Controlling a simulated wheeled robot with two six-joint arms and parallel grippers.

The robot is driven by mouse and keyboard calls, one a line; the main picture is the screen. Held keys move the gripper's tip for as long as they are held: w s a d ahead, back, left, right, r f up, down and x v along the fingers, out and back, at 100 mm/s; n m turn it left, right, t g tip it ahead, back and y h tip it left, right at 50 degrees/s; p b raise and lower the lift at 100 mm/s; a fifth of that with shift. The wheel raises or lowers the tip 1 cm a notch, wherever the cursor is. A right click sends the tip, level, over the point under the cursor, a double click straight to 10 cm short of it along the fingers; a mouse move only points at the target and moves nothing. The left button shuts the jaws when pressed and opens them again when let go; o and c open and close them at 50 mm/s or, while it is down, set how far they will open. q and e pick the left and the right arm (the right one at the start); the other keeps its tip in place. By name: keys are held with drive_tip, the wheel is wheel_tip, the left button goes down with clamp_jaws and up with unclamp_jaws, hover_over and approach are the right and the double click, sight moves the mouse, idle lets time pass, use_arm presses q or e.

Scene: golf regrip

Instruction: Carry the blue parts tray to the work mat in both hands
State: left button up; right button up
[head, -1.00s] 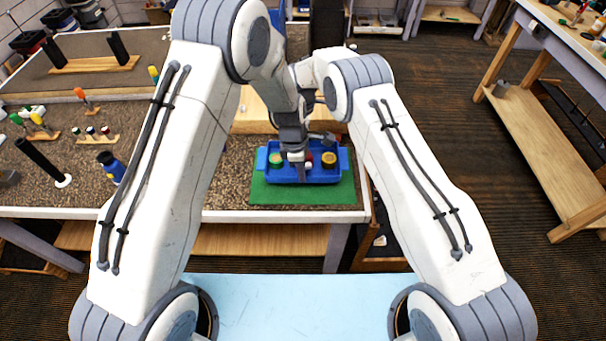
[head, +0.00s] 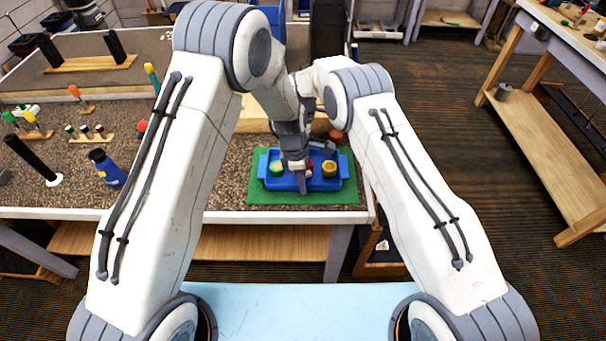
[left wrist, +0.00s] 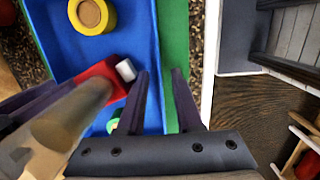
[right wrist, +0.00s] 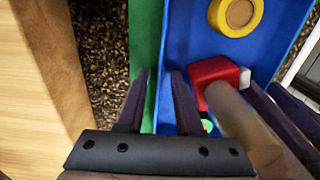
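The blue tray (head: 331,184) lies on the green work mat (head: 301,198) and looks level, with mat showing around it. It holds a yellow ring-shaped part (left wrist: 92,14), a red block (left wrist: 100,78) with a light end, and a green-topped part (head: 277,167). My left gripper (left wrist: 160,75) is at the front long wall, one finger inside the tray and one outside over the mat, with a gap showing. My right gripper (right wrist: 160,75) straddles the rear long wall the same way, fingers apart. In the head view my left arm hides most of the right gripper.
A wooden board (right wrist: 35,80) stands close behind the mat. The table's front edge (head: 280,216) is just before it.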

use_arm(q)
drive_tip(key=r, duration=0.6)
drive_tip(key=shift+a+r, duration=0.2)
drive_tip(key=shift+a, duration=0.15)
drive_tip(key=shift+a+r, duration=0.1)
drive_tip(key=shift+r, duration=0.4)
use_arm(e)
drive_tip(key=shift+r, duration=0.25)
wheel_tip(320, 180, up, 12)
drive_tip(key=shift+f, duration=0.2)
